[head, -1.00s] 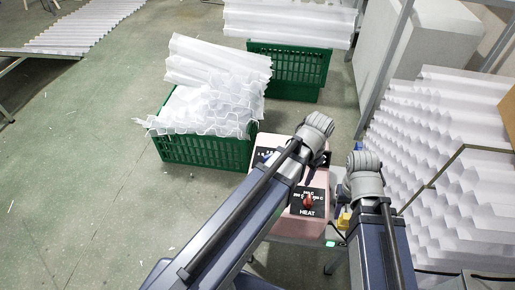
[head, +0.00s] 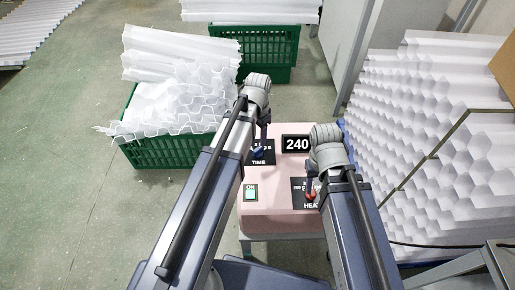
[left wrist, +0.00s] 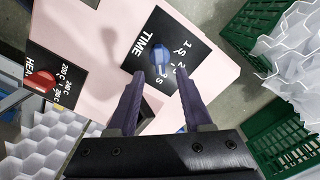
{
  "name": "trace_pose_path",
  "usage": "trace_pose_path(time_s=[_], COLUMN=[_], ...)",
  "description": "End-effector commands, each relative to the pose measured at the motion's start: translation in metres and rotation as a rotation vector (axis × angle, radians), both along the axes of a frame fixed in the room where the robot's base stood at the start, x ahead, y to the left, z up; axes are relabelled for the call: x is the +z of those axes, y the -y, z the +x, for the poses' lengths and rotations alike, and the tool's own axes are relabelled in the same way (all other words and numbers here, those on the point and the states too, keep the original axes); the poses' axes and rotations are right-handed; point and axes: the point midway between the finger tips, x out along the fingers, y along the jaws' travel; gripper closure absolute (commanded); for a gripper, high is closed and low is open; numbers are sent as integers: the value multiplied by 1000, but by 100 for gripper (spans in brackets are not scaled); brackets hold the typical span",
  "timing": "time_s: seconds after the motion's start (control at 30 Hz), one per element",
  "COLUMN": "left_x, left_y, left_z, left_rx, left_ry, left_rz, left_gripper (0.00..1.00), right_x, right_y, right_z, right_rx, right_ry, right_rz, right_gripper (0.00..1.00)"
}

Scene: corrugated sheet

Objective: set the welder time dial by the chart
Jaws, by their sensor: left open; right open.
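The pink welder (head: 275,215) stands below my arms. Its TIME dial has a blue knob (head: 257,152) on a black plate, partly hidden by my left gripper (head: 262,138). In the left wrist view, the blue knob (left wrist: 161,55) lies just beyond and between the open fingers of my left gripper (left wrist: 158,85), which do not grip it. The HEAT dial has a red knob (head: 310,196); the red knob also shows in the left wrist view (left wrist: 40,80). My right gripper (head: 318,180) is over the HEAT dial, its fingers largely hidden. A display (head: 297,144) reads 240. No chart can be made out.
A green lit ON switch (head: 251,193) is on the welder's front left. Green crates (head: 165,152) of white corrugated pieces stand behind left. Stacked white corrugated sheets (head: 430,130) stand close on the right. The floor at left is clear.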

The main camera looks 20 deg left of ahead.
Motion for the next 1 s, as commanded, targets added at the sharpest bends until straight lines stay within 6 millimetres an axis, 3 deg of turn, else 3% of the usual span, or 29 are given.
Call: trace_pose_path(time_s=[0.03,0.43,0.83,1.0], left_x=[-11,-59,-63,-63], left_y=[0,0,0,0], left_z=[0,0,0,0], left_rx=[0,0,0,0], left_ry=[0,0,0,0], left_rz=[0,0,0,0], left_gripper=[50,50,50,67], right_x=[-11,-59,-63,-63], right_y=[0,0,0,0], right_z=[0,0,0,0], right_rx=[0,0,0,0], right_ry=[0,0,0,0], right_rz=[0,0,0,0], right_gripper=[50,50,50,50])
